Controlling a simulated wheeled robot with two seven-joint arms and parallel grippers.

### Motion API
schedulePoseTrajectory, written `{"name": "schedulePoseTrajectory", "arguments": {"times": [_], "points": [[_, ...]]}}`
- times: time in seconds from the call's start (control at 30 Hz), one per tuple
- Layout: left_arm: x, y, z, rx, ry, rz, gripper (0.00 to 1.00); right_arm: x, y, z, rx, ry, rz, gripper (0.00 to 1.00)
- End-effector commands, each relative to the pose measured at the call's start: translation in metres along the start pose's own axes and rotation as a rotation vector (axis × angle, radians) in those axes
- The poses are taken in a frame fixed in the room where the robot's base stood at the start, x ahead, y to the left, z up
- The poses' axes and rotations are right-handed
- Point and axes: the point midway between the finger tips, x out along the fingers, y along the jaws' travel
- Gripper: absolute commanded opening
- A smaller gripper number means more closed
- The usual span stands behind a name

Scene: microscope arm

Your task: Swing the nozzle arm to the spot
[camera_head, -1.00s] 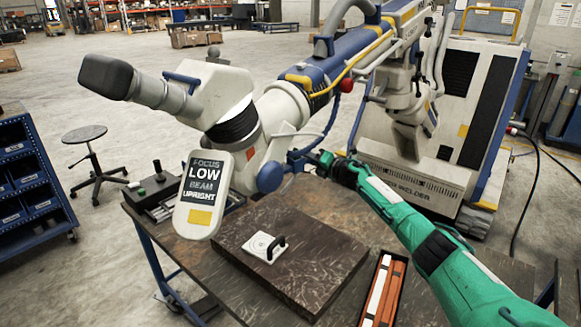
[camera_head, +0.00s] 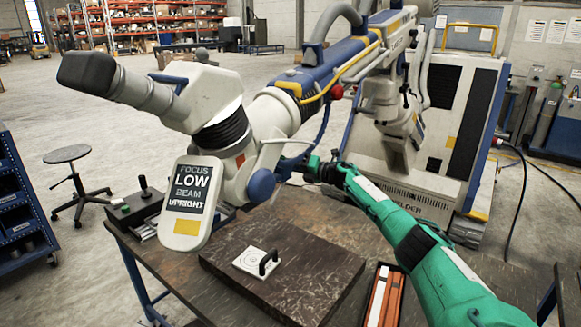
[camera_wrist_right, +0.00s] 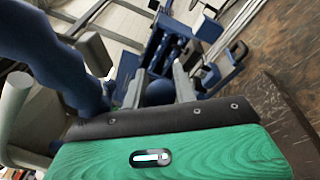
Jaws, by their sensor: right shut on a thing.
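The microscope-like nozzle arm (camera_head: 222,150) hangs over the left part of the bench, with a dark eyepiece tube at upper left. Its sign plate (camera_head: 188,203) reads "FOCUS LOW BEAM UPRIGHT". A white plate with a ring mark and black handle (camera_head: 247,261) lies on the dark slab (camera_head: 290,285), below and right of the sign. My right gripper (camera_head: 314,168) is at the blue joint area of the arm; in the right wrist view its fingers (camera_wrist_right: 160,88) are shut on a blue part (camera_wrist_right: 158,94). The exact grip is partly hidden. My left gripper is out of view.
A welder cabinet (camera_head: 440,130) stands behind. A stool (camera_head: 67,155) and blue drawer rack (camera_head: 22,215) stand at left.

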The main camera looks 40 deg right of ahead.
Motion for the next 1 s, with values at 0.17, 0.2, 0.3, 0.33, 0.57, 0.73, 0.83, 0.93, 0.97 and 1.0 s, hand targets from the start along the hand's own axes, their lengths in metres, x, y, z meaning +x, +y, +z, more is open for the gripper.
{"name": "schedulePoseTrajectory", "arguments": {"times": [0.17,0.2,0.3,0.33,0.57,0.73,0.83,0.93,0.97,1.0], "points": [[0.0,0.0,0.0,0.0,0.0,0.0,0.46,0.001,-0.002,-0.004,-0.002,0.007,-0.002,0.32],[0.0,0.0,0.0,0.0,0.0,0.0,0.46,0.001,-0.002,-0.004,-0.002,0.007,-0.002,0.4],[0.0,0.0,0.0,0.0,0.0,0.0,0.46,0.001,-0.001,-0.003,-0.001,0.005,-0.001,0.5],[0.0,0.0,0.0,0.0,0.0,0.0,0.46,0.001,-0.001,-0.003,-0.001,0.005,-0.001,0.5],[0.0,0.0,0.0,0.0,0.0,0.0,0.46,0.0,-0.001,-0.002,-0.001,0.002,-0.001,0.5],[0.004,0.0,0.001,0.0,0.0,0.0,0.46,-0.013,-0.003,-0.002,-0.002,0.002,-0.002,0.5],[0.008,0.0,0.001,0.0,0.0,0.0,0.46,-0.028,-0.003,-0.003,-0.002,0.004,-0.003,0.5],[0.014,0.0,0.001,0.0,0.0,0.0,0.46,-0.046,-0.004,-0.003,-0.004,0.002,-0.004,0.5],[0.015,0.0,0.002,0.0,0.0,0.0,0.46,-0.051,-0.004,-0.003,-0.003,0.004,-0.004,0.5],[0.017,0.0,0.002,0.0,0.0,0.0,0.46,-0.057,-0.004,-0.003,-0.003,0.005,-0.003,0.5]]}}
